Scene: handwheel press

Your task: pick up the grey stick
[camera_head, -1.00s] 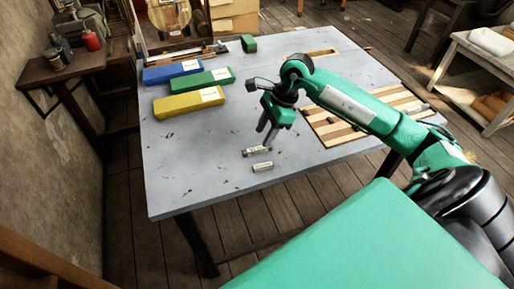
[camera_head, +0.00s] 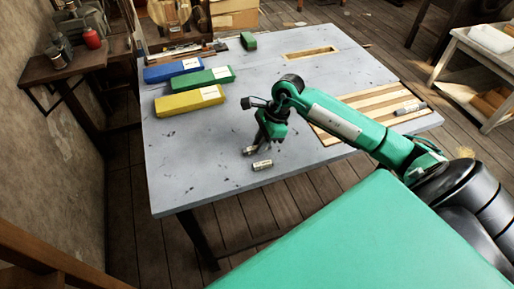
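Two short greyish sticks lie near the front of the grey-blue table. The rear stick (camera_head: 249,151) is partly hidden by my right gripper, and the front stick (camera_head: 262,165) lies clear, just in front of it. A longer grey stick (camera_head: 410,109) lies on the slatted wooden board at the right; I cannot tell which one the task means. My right gripper (camera_head: 265,146) points down at the right end of the rear stick. Its fingertips are too small and overlapped to show whether they are apart or touching the stick. My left gripper is not in view.
Blue (camera_head: 172,71), green (camera_head: 207,78) and yellow (camera_head: 190,101) labelled boxes lie at the table's left. A small green block (camera_head: 249,40) stands at the back. The slatted board (camera_head: 375,109) is under my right arm. The table's front left is clear.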

